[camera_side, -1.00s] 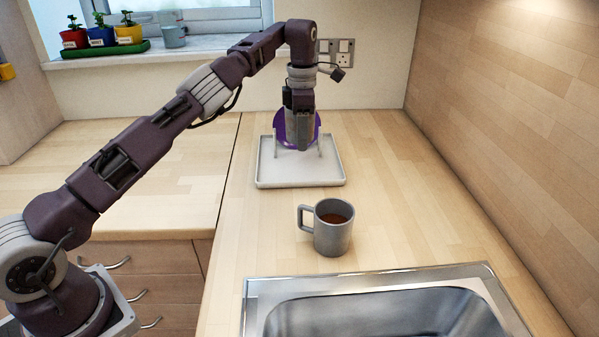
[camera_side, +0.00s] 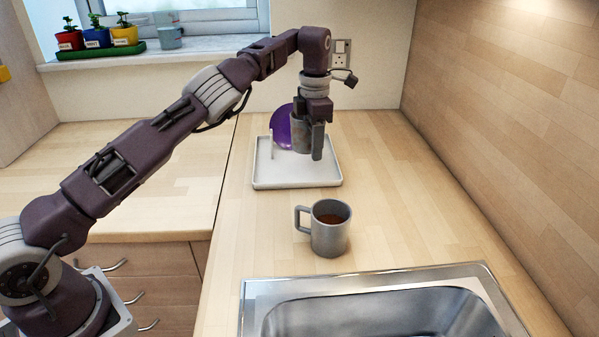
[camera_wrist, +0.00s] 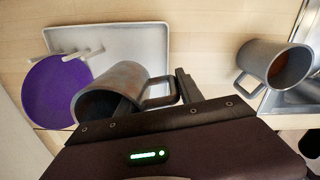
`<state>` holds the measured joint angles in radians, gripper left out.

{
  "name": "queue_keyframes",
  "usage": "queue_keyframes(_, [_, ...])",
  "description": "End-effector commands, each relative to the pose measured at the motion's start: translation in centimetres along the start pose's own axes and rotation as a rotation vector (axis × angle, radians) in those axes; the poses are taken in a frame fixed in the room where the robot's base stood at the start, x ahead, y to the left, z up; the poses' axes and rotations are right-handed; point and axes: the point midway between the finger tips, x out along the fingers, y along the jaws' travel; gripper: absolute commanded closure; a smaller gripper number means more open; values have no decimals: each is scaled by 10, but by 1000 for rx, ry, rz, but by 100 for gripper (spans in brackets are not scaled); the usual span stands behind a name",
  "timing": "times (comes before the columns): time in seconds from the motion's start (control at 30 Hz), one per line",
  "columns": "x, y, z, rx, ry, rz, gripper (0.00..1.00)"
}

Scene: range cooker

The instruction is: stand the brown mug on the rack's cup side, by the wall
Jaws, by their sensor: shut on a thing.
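The brown mug (camera_side: 300,134) looks dark grey-brown and is in my gripper (camera_side: 312,140), over the right half of the rack (camera_side: 290,178). In the wrist view the mug (camera_wrist: 100,84) has its handle to the right; one finger reaches into its mouth and the other is beside the handle. My gripper (camera_wrist: 155,98) is shut on the mug's wall. The rack is a white tray with pegs, also in the wrist view (camera_wrist: 135,40). A purple plate (camera_side: 280,128) stands in its left part. I cannot tell whether the mug's base touches the tray.
A grey mug of brown liquid (camera_side: 329,238) stands on the worktop in front of the rack. A steel sink (camera_side: 380,300) is at the front. Potted plants (camera_side: 97,40) and a small cup (camera_side: 170,38) are on the sill. Worktop right of the rack is clear.

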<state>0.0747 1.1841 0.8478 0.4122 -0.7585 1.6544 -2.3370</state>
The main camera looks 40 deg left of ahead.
Motion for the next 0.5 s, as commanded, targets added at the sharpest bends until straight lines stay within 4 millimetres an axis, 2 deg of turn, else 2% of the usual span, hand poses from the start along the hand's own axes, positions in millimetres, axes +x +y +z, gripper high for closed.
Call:
queue_keyframes(0.4, [69,-3,-1,2,4,-1,100])
queue_keyframes(0.5, [75,-3,-1,3,3,0,100])
